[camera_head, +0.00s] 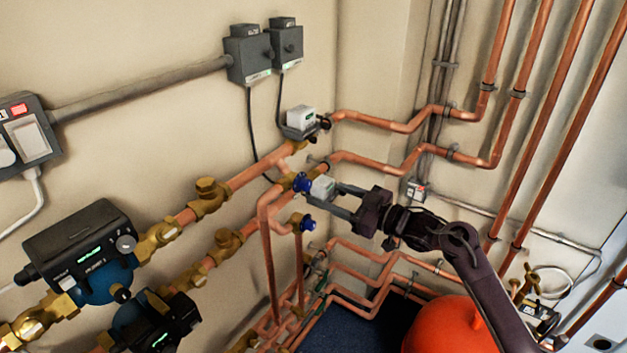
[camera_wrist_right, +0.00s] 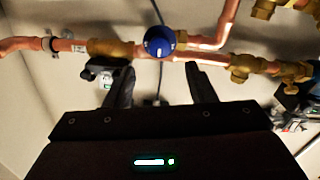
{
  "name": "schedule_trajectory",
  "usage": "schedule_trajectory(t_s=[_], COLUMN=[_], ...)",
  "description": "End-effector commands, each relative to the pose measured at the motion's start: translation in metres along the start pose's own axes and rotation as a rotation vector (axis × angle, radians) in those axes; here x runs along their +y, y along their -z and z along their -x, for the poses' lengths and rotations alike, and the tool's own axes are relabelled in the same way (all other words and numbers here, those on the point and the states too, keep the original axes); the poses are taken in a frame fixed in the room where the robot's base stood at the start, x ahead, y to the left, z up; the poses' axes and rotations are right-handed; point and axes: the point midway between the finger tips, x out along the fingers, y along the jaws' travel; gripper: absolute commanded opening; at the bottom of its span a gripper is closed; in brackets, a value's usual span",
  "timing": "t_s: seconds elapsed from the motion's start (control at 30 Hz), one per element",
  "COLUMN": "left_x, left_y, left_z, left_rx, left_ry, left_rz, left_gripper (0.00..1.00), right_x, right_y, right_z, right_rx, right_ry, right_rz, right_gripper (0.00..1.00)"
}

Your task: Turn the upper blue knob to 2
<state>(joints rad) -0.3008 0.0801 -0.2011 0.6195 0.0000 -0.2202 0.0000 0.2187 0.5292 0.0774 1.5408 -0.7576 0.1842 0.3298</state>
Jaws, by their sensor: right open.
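The upper blue knob (camera_head: 301,183) sits on a brass valve on the copper pipes, near the middle of the head view. In the right wrist view the blue knob (camera_wrist_right: 159,41) is round, with a pale mark on its face too small to read. My right gripper (camera_head: 332,197) is just to the right of the upper knob. In the wrist view my right gripper (camera_wrist_right: 158,70) has its two fingers spread, with nothing between them, and the knob lies beyond the tips, roughly centred. A lower blue knob (camera_head: 308,224) is below the upper one. My left gripper is not in view.
Copper pipes (camera_head: 400,124) run along the wall around the valves. A white-topped device (camera_head: 301,118) is above the upper knob. Pumps (camera_head: 90,255) stand at the lower left. A red rounded vessel (camera_head: 445,325) is at the bottom, below my right arm.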

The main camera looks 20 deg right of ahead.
Motion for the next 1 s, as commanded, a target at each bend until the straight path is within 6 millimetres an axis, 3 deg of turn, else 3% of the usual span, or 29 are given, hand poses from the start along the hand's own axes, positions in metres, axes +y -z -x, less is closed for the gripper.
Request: schedule_trajectory(t_s=[0.5, 0.87, 1.0], left_x=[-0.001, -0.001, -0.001], left_y=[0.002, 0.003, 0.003], left_z=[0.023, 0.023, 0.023], left_rx=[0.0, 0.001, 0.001], left_ry=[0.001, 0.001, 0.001], left_rz=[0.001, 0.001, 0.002], left_gripper=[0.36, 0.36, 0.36], right_x=[0.0, 0.0, 0.0], right_y=[0.003, 0.0, 0.0], right_z=[-0.07, -0.076, -0.076], right_rx=[0.003, 0.001, 0.001], right_ry=[0.0, -0.001, -0.001], right_rz=[0.0, 0.001, 0.001], right_gripper=[0.5, 0.5, 0.33])
